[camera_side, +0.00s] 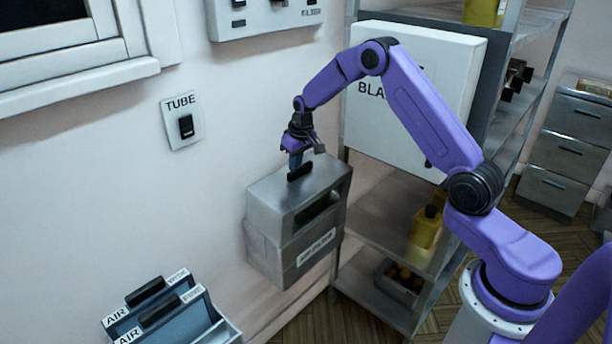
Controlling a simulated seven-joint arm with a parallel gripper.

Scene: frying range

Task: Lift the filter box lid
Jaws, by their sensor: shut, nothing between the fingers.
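The filter box (284,258) is a grey metal box on the wall in the middle of the side view, with a label on its front. Its lid (268,198) is on top, with a dark slot in the front face and a black handle (300,172) on the upper surface. The lid appears seated on the box. My gripper (296,161) points down just above the handle, its fingertips at or very near it. It is shut with nothing held. I cannot tell whether the fingertips touch the handle.
A metal shelf rack (385,215) stands right of the box, holding yellow bottles (426,226). A white panel (400,135) is behind my arm. Air filters (160,305) with black handles sit at lower left. A TUBE switch (184,122) is on the wall, with clear space around it.

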